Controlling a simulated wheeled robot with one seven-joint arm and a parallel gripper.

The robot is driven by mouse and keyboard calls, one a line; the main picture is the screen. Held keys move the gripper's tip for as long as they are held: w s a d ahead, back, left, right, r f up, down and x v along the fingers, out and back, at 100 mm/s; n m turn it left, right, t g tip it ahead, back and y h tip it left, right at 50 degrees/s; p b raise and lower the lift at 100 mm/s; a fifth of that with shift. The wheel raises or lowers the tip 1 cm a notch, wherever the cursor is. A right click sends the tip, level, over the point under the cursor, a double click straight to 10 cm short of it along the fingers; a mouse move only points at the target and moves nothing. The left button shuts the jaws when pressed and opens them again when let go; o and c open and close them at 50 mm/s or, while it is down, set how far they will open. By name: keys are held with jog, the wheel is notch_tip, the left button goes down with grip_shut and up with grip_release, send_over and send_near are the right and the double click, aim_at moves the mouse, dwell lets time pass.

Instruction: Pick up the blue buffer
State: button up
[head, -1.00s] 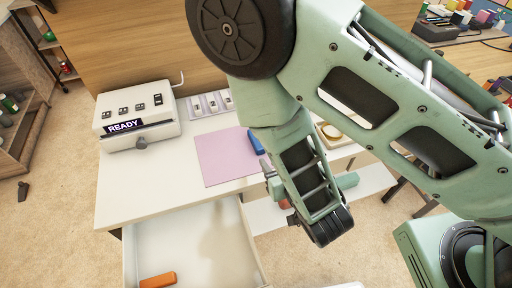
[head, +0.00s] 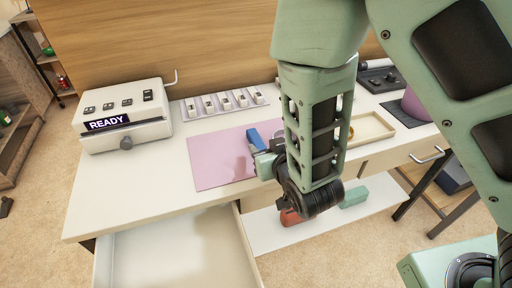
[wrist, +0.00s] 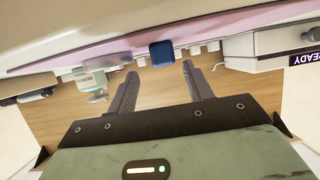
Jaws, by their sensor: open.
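The blue buffer (head: 256,139) is a small blue block on the pink mat (head: 210,165), near the mat's right side. My gripper (head: 263,158) is close to it on its near side, and part of the gripper is hidden behind my wrist. In the wrist view the blue buffer (wrist: 161,53) shows just beyond and between the two fingertips of my gripper (wrist: 160,70). The fingers are apart with nothing between them. I cannot tell whether either finger touches the buffer.
A white box (head: 123,115) reading READY stands at the left. A rack (head: 222,104) of white pieces lies behind the mat. A shallow tray (head: 372,127) is to the right. An open drawer (head: 175,250) juts out below. Red (head: 291,217) and green (head: 354,197) blocks lie on a low shelf.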

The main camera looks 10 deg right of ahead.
aim_at(258, 141)
jog(key=x, duration=0.5)
jog(key=shift+a, duration=0.4)
jog(key=c, duration=1)
